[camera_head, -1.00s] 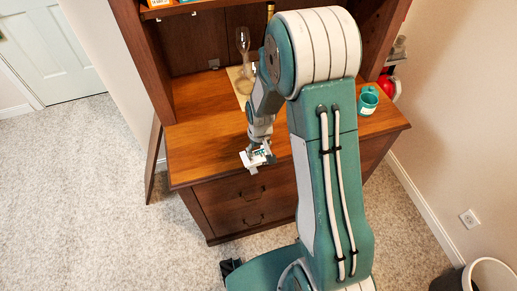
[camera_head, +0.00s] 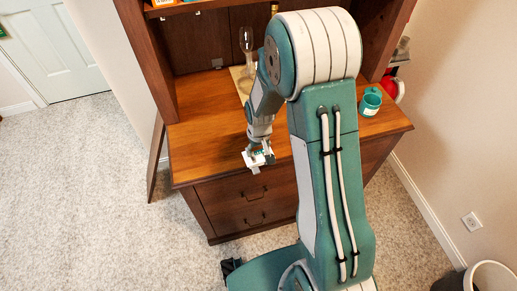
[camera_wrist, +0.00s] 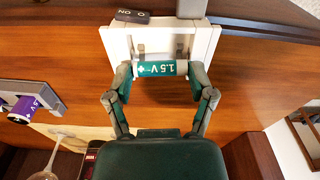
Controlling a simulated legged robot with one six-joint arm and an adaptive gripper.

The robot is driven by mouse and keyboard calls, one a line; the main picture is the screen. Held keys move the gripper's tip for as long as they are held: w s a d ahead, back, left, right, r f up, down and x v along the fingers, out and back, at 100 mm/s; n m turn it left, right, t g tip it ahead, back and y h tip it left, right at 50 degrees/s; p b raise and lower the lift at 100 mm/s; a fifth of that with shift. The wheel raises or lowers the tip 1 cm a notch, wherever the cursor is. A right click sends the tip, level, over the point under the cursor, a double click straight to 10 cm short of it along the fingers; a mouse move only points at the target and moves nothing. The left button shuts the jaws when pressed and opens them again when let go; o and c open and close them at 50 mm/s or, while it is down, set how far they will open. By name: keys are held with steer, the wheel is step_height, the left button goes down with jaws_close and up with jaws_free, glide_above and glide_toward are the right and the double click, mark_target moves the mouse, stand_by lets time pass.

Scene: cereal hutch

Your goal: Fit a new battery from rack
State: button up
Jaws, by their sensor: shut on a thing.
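A green and white battery (camera_wrist: 160,69) marked 1.5 V lies crosswise between the fingertips of my gripper (camera_wrist: 165,82) in the wrist view. My gripper is shut on it, one finger at each end. Behind the battery is a white open holder (camera_wrist: 119,40) with two grey metal clips; I cannot tell whether the battery is seated in it. A grey rack (camera_wrist: 55,93) at the left holds a purple battery (camera_wrist: 22,107). In the head view my gripper (camera_head: 258,153) is at the front edge of the wooden counter, with the white holder (camera_head: 257,160) at its tip.
A dark switch block (camera_wrist: 131,16) sits beside the holder. A wine glass (camera_head: 246,42) stands on a pale mat (camera_head: 236,72) at the counter's back. A teal mug (camera_head: 370,101) stands at the right. The left part of the wooden counter (camera_head: 205,130) is clear.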

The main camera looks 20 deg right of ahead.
steer(key=shift+f, duration=0.4)
stand_by(0.7)
steer(key=o, duration=0.9)
steer(key=shift+c, duration=0.2)
steer(key=shift+r, duration=0.1)
steer(key=shift+s+r, duration=0.15)
steer(key=shift+r, duration=2.25)
steer(key=s+r+t, duration=0.2)
steer(key=s+r, duration=0.8)
steer(key=r, duration=0.3)
steer(key=s+r+m+t, duration=0.1)
steer(key=s+r+t, duration=0.1)
steer(key=s+r, duration=0.8)
step_height(320, 180, up, 3)
steer(key=shift+s+d+f+t, duration=0.15)
steer(key=shift+s+d+t, duration=0.15)
steer(key=shift+t, duration=0.1)
